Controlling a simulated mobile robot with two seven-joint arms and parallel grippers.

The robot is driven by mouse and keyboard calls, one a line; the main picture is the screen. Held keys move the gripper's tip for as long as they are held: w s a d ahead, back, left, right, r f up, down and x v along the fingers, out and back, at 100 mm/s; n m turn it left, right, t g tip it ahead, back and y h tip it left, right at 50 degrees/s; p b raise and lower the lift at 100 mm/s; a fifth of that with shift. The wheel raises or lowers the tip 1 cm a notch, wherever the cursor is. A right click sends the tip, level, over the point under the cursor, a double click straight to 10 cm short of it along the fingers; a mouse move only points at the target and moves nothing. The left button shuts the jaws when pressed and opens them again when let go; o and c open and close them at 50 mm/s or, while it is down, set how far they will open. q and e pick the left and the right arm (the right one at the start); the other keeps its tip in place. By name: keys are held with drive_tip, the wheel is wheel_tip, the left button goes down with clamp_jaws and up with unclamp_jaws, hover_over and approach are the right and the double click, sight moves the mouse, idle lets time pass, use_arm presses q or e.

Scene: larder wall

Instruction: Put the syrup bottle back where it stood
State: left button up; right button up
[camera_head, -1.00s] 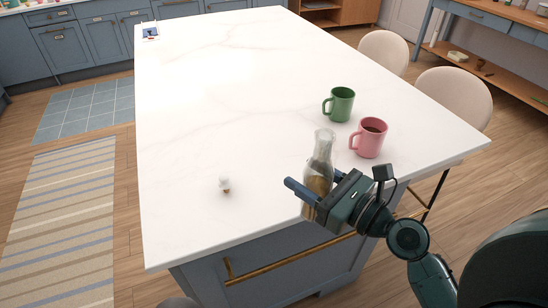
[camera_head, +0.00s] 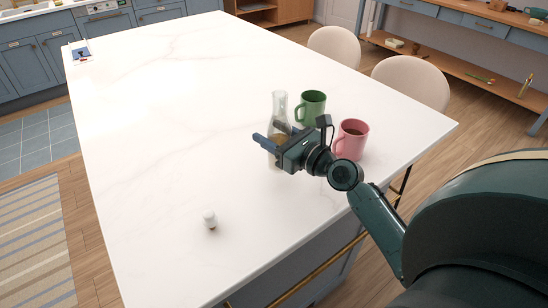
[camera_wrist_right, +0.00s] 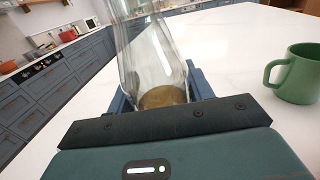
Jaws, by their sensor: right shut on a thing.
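The syrup bottle (camera_head: 280,103) is clear glass with amber liquid low inside, and it stands about upright. My right gripper (camera_head: 270,145) is shut around its body, over the white island top. The bottle also fills the middle of the right wrist view (camera_wrist_right: 152,55), between the jaws. Its base is partly hidden by the gripper, and I cannot tell whether it touches the top. A small white stopper-like piece (camera_head: 210,219) lies on the counter, nearer and to the left. My left gripper is not in view.
Two pale chairs line the right edge.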

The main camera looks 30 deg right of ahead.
wheel_tip(320, 180, down, 4)
drive_tip(key=shift+f+b, duration=0.15)
drive_tip(key=shift+b, duration=1.05)
drive_tip(key=shift+f, duration=0.25)
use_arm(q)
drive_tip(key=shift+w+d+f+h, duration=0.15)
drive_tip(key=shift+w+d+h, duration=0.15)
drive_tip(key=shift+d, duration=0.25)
use_arm(e)
drive_tip(key=shift+f, duration=0.2)
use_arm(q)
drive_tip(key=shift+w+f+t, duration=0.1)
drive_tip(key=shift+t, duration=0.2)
use_arm(e)
drive_tip(key=o, duration=1.3)
